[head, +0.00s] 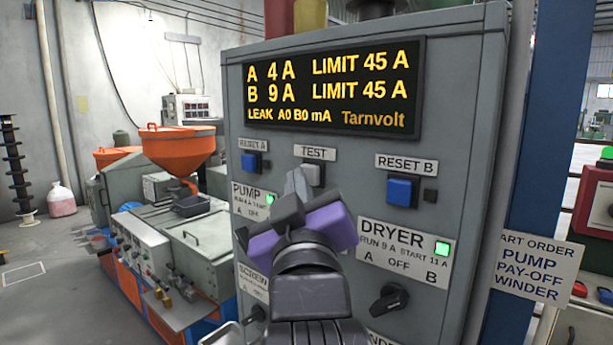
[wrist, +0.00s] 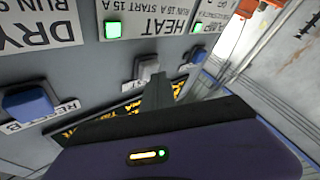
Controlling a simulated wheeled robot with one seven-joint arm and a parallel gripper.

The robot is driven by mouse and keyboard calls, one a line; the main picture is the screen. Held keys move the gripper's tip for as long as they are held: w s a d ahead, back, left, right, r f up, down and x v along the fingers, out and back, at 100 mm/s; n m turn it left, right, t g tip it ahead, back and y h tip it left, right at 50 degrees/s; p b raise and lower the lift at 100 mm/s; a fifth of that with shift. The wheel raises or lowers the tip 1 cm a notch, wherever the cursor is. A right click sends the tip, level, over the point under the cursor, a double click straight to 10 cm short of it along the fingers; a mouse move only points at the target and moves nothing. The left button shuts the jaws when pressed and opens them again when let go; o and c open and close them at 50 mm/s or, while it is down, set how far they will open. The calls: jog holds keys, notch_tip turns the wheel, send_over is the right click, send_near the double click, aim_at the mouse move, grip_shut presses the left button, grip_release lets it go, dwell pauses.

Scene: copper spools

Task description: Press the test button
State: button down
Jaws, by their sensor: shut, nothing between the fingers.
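The grey test button (head: 316,175) sits under the TEST label (head: 315,153) on the grey panel (head: 465,120), below the lit display (head: 333,88). My purple and dark gripper (head: 298,184) is shut and empty, its tips just left of the button and partly covering it. In the wrist view the panel looks upside down; the test button (wrist: 148,67) shows just beyond the tips of my gripper (wrist: 160,80). I cannot tell whether the tips touch it. The display reads A 4 A, B 9 A, limits 45 A, leak A0 B0 mA.
Blue buttons flank the test button: RESET A (head: 250,162) left and RESET B (head: 401,191) right. PUMP and DRYER (head: 405,250) plates show green lamps. A black knob (head: 389,299) sits below. A start order sign (head: 535,267) hangs right.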

jog(key=shift+s+a, duration=0.4)
jog(key=shift+s, duration=0.1)
jog(key=shift+s, duration=0.1)
jog(key=s+a, duration=0.1)
jog(key=s, duration=0.1)
jog(key=s+a+b, duration=0.1)
jog(key=a, duration=0.1)
jog(key=shift+s, duration=0.4)
dwell(0.4)
